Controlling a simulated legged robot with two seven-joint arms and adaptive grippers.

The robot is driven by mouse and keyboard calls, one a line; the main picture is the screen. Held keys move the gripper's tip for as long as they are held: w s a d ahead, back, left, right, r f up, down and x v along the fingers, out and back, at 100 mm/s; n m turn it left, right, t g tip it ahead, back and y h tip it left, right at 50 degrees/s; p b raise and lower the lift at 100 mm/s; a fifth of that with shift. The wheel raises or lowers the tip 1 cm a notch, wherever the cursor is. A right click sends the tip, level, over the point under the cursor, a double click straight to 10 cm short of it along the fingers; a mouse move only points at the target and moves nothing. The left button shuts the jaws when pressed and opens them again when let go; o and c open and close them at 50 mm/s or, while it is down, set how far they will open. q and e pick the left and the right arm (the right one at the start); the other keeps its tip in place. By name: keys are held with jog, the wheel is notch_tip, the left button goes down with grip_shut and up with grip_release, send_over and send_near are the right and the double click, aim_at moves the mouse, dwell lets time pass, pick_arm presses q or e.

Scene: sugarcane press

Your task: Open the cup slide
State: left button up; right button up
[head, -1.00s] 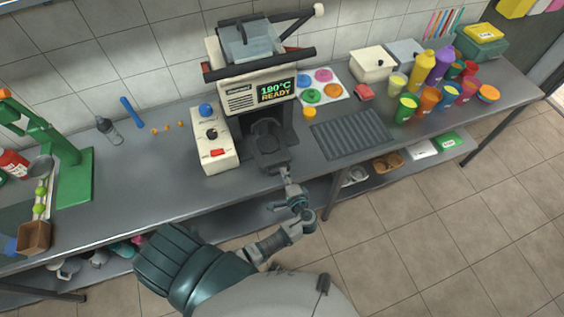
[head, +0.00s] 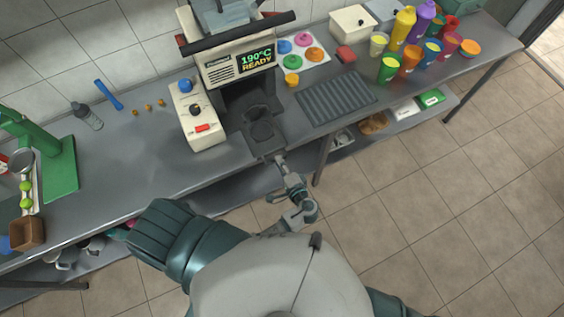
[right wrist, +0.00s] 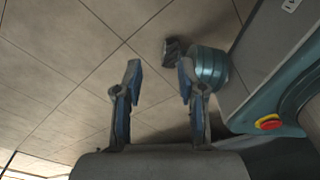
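The cup slide (head: 259,129) is a dark tray with a round cup seat, sticking out from the base of the white press (head: 231,66) toward the table's front edge. My left gripper (head: 280,163) is at the slide's front end and appears closed on its handle; the fingertips are small and partly hidden there. My right gripper (right wrist: 160,70) is open and empty in the right wrist view, with floor behind it. It is not visible in the head view.
A white control box (head: 199,118) with a blue knob and red switch stands left of the slide. A ribbed dark mat (head: 336,98) lies to the right, with several coloured cups beyond. A green hand press (head: 56,165) stands at far left. Open floor lies in front.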

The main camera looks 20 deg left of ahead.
pick_arm(q)
jog(key=v, duration=0.6)
jog(key=shift+s+a, duration=0.2)
jog(key=shift+s, duration=0.05)
pick_arm(e)
jog(key=shift+w+a+r, duration=0.1)
jog(key=shift+a+r, duration=0.05)
jog(key=shift+a, duration=1)
pick_arm(q)
jog(key=shift+d, duration=0.1)
